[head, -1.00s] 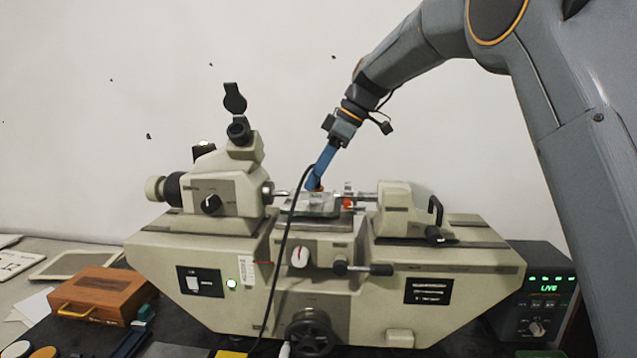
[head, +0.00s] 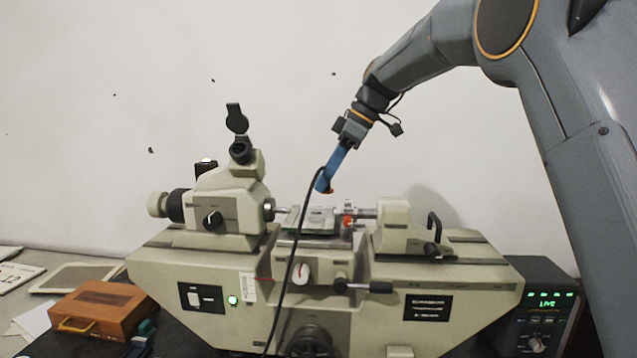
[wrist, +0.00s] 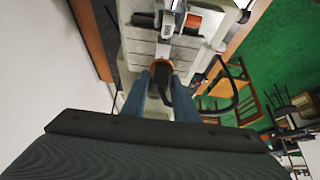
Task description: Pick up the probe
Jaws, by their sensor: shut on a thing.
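My gripper (head: 325,184) has blue fingers and hangs tilted above the middle of the measuring machine. It is shut on the probe, which shows as a small orange tip (head: 329,190) with a black cable (head: 294,255). The cable runs from the fingertips down across the front of the machine. In the wrist view the orange and black probe (wrist: 161,66) sits between the two blue fingertips (wrist: 162,76). Most of the probe is hidden by the fingers. The probe is clear of the stage (head: 309,220) below it.
The beige measuring machine (head: 390,305) has an eyepiece head (head: 232,190) on the left and a tailstock (head: 398,228) on the right. A wooden case (head: 103,309) stands at the left and a dark readout box (head: 540,300) at the right. The space above is open.

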